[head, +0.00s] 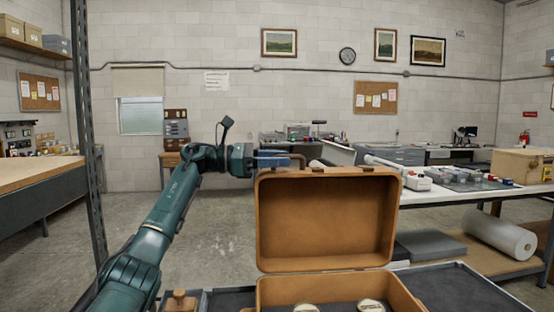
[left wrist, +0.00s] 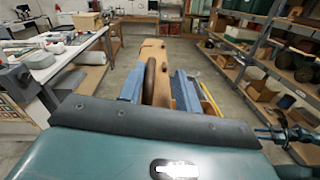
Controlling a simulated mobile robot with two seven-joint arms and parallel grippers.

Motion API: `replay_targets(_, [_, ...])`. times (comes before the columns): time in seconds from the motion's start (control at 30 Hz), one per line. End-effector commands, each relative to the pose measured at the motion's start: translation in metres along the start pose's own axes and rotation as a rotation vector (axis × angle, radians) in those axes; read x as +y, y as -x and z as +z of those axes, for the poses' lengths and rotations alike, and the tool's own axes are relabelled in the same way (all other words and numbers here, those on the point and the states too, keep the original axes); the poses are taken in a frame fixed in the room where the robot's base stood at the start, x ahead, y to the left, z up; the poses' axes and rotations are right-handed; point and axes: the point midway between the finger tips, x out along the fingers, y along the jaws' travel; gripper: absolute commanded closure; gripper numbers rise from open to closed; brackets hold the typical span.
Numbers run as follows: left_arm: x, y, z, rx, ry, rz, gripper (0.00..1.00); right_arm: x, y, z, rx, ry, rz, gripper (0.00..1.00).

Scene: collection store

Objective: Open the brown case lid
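The brown case (head: 270,290) stands at the bottom centre of the head view, its lid (head: 325,225) raised about upright with the tan inner side facing me. Two round pale-topped items sit inside, cut off by the frame. My left gripper (head: 274,160) is at the lid's top left edge. In the left wrist view, its blue fingers (left wrist: 158,88) stand apart on either side of the dark brown handle (left wrist: 150,80) and the lid's edge (left wrist: 155,50). I cannot tell whether they touch.
A dark tray surface (head: 460,290) lies beside the case. A white-topped bench (head: 450,195) with tools and a wooden box (head: 520,165) is at the right. A metal post (head: 88,130) stands at the left. Open floor (head: 225,225) lies behind the arm.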

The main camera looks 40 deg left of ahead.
Motion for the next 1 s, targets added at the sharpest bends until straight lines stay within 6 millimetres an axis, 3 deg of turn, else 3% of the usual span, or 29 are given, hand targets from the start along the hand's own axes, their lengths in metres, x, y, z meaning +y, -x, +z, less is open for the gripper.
replay_targets(0.27, [0.000,0.007,0.000,-0.001,0.001,0.001,0.67,0.001,-0.001,0.003,-0.003,0.005,0.000,0.55])
replay_targets(0.37, [0.000,0.021,-0.002,0.001,0.000,0.003,0.67,0.002,-0.002,0.006,-0.003,0.003,-0.002,0.55])
replay_targets(0.7, [0.001,0.096,-0.001,0.001,0.001,0.004,0.67,0.001,-0.005,0.008,0.007,-0.014,-0.009,0.55])
replay_targets(1.0, [0.001,0.130,0.000,0.000,0.001,0.001,0.67,0.001,-0.005,0.007,0.008,-0.015,-0.009,0.55])
